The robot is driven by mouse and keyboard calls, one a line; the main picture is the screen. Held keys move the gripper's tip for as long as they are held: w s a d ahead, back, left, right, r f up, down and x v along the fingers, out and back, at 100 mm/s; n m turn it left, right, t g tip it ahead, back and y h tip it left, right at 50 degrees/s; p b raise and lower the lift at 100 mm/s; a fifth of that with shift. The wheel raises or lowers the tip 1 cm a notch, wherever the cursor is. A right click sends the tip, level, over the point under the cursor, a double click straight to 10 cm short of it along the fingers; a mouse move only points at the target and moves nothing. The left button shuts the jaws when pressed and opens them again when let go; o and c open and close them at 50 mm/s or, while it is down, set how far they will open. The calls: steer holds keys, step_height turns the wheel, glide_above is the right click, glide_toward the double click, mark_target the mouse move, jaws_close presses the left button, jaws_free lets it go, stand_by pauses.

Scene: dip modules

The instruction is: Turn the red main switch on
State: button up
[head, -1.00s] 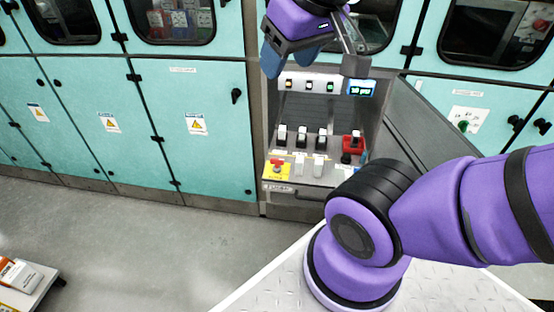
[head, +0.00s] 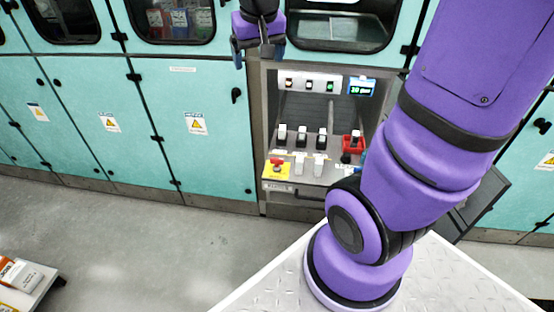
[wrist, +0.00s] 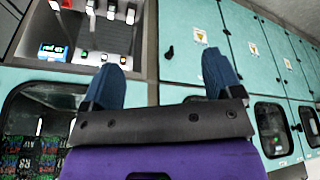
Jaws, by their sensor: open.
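The red main switch (head: 353,141) sits at the right end of the switch row inside the open control panel (head: 266,110). In the wrist view the red switch (wrist: 66,4) is cut by the top edge, upper left. My gripper (head: 254,54) is above the panel's upper left corner, well up and left of the red switch. Its blue fingers are spread and empty, as the wrist view also shows (wrist: 160,72). Nothing touches the switch. Its exact handle position is too small to tell.
Several black-and-white switches (head: 301,136) stand left of the red one. A red button on a yellow base (head: 277,168) is at lower left. A lit display (head: 361,87) is at upper right. The panel's open door (head: 484,205) is mostly hidden behind my arm.

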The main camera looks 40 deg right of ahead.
steer(key=w+d+f+m, duration=0.1)
steer(key=w+d+f, duration=0.3)
steer(key=w+f, duration=0.2)
steer(key=m+g+y, duration=0.1)
steer(key=m+g, duration=0.2)
steer(key=m, duration=0.2)
glide_above(277, 158)
step_height(277, 158, down, 32)
step_height(277, 158, down, 11)
steer(key=c, duration=0.9)
